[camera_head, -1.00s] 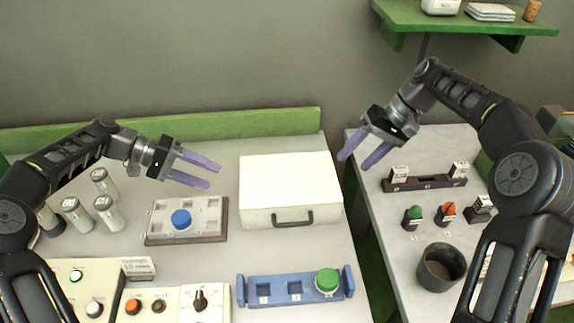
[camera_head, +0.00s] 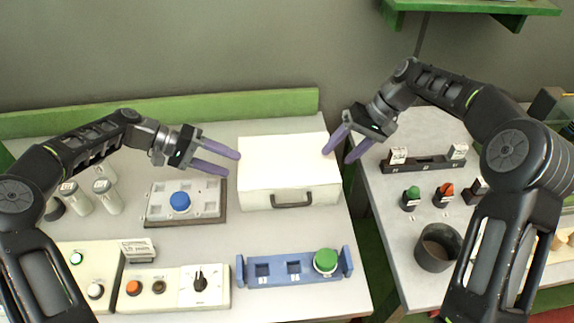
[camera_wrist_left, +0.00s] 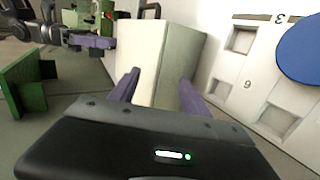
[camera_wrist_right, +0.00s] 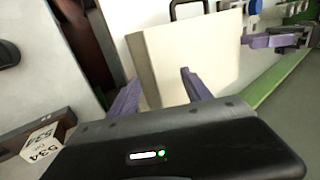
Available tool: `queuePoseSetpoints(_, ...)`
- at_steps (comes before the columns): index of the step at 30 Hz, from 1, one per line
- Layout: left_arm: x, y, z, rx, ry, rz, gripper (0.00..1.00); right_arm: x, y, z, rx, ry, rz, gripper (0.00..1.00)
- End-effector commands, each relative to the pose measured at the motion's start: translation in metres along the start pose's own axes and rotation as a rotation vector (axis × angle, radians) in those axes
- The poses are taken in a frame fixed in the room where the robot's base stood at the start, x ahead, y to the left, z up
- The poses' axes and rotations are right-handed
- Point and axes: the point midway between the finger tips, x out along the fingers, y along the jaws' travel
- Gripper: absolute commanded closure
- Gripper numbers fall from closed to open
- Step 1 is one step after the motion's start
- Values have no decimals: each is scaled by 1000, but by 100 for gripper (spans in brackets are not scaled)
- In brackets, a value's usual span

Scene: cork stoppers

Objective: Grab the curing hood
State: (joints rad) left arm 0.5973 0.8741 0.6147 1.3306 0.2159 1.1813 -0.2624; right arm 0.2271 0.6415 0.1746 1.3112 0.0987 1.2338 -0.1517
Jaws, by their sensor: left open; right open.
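The curing hood looks to be the white box (camera_head: 285,165) with a dark handle (camera_head: 291,199) on its front, standing on the left table. My left gripper (camera_head: 233,163) is open, its purple fingers close to the box's left side. The box also shows ahead of the fingers in the left wrist view (camera_wrist_left: 158,52). My right gripper (camera_head: 337,150) is open, its fingers by the box's right rear corner. The box also shows past the fingers in the right wrist view (camera_wrist_right: 190,62). I see nothing between either gripper's fingers, and contact cannot be told.
A tray with a blue knob (camera_head: 180,202) lies left of the box. A blue rack with a green stopper (camera_head: 325,261) lies in front. A control panel (camera_head: 178,289) is at front left. The right table holds a dark cup (camera_head: 437,247) and small stoppers. A gap separates the tables.

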Motion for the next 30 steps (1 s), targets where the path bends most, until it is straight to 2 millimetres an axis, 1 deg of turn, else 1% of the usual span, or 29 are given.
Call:
queuePoseSetpoints(1, 7, 0, 1, 0, -3, 2, 45, 6, 0, 0, 0, -1, 0, 42)
queuePoseSetpoints(3, 14, 1, 0, 0, -3, 2, 45, 13, 0, 0, 0, -1, 0, 42)
queuePoseSetpoints(6, 19, 1, 0, 0, -1, 1, 45, 19, 0, 0, 0, 0, 0, 42)
queuePoseSetpoints(15, 20, 0, 0, 0, 0, 0, 45, 20, 0, 0, 0, 1, 0, 42)
queuePoseSetpoints(30, 20, 0, 0, 0, -1, 0, 86, 20, 0, 0, 0, 1, 0, 83)
